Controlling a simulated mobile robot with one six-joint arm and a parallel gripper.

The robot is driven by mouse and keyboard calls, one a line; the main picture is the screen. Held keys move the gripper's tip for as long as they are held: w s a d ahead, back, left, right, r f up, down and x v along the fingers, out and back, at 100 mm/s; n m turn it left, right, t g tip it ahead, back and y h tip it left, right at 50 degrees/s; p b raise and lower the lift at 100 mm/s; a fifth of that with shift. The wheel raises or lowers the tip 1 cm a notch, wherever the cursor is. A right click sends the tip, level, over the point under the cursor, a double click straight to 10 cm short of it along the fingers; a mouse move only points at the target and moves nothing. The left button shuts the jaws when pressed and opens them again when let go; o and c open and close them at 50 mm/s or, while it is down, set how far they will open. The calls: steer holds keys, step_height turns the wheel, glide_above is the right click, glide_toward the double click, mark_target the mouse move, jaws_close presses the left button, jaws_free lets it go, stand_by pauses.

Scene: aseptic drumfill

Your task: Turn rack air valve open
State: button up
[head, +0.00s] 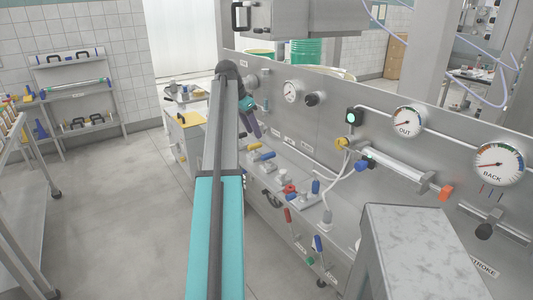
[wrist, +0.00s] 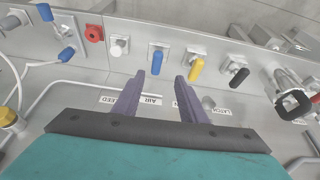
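My gripper (wrist: 160,80) is open and empty. Its two purple fingers are apart, pointing at the row of valves on the steel bench. The blue handle (wrist: 158,58) shows just beyond and between the fingertips, not gripped. A yellow handle (wrist: 196,66) is right of it, just past the right fingertip, and a black handle (wrist: 238,76) is farther right. No label clearly reads rack air, so I cannot tell which handle is the rack air valve. In the head view my gripper (head: 252,128) is above the yellow handle (head: 253,146) and blue handle (head: 265,156).
A red knob (wrist: 94,33) and blue fittings with a white hose (wrist: 40,68) are left in the wrist view. A chrome part with a black end (wrist: 292,103) stands right. Gauges (head: 408,121) line the panel. A grey box (head: 415,245) is at front right.

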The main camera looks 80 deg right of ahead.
mark_target(268, 154)
steer(key=shift+s+d+r, duration=0.15)
steer(key=shift+s+r, duration=0.45)
steer(key=shift+s, duration=0.05)
steer(key=shift+f, duration=0.15)
steer(key=p+x, duration=0.2)
steer(key=x, duration=1.1)
steer(key=shift+s+d+f, duration=0.15)
steer(key=shift+f, duration=0.05)
